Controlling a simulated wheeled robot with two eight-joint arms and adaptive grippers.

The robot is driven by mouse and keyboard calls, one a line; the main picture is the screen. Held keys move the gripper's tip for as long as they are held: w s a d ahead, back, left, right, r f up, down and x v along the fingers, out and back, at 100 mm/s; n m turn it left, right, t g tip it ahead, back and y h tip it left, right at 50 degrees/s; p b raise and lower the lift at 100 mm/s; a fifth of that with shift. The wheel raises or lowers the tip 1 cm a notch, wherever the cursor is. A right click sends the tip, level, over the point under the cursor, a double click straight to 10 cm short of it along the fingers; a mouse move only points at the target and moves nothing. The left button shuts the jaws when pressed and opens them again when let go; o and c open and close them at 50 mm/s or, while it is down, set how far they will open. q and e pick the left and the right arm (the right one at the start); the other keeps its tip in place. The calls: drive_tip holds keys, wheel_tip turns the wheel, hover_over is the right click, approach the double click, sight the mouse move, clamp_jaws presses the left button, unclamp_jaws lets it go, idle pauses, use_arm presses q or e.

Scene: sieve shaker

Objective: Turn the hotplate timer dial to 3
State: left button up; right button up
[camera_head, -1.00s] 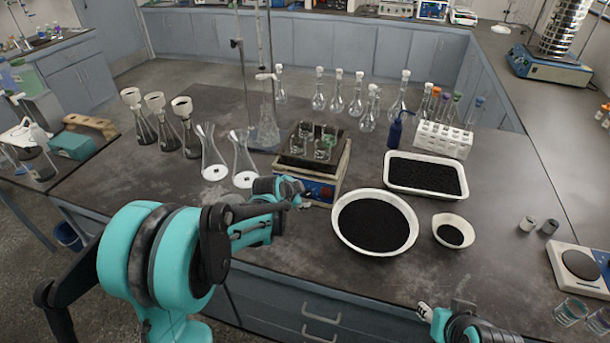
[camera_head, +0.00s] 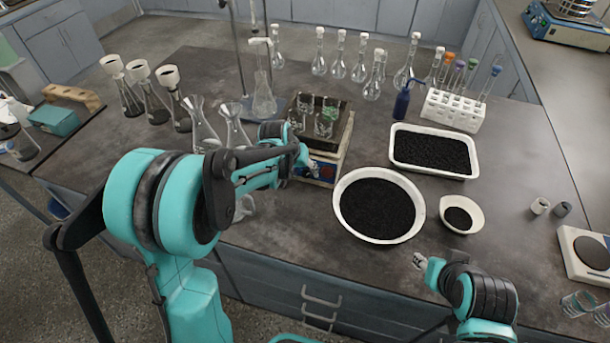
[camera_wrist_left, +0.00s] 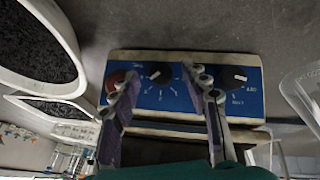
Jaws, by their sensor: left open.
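The hotplate (camera_head: 342,150) stands on the bench with several small glass beakers on its dark top. Its blue front panel (camera_wrist_left: 180,98) fills the middle of the left wrist view, with a black dial (camera_wrist_left: 160,72) between the fingers, another black dial (camera_wrist_left: 234,77) on the right and a red round part (camera_wrist_left: 117,77) on the left. The panel's print is too small to read surely. My left gripper (camera_head: 307,160) is open before the panel, its fingers (camera_wrist_left: 163,82) astride the middle dial; contact cannot be told. My right gripper (camera_head: 419,262) is at the bench's front edge, too small to judge.
Glass flasks (camera_head: 238,132) stand close on the left. A stand (camera_head: 236,50) is behind.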

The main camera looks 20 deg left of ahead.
use_arm(q)
drive_tip(key=shift+w+d+f, duration=0.15)
drive_tip(key=shift+w+f, duration=0.15)
drive_tip(key=shift+f, duration=0.35)
clamp_jaws()
drive_tip(key=shift+h, duration=0.3)
unclamp_jaws()
drive_tip(key=shift+s+r, duration=0.1)
drive_tip(key=v, duration=1.1)
drive_tip(key=shift+s+r, duration=0.2)
drive_tip(key=shift+r, duration=0.1)
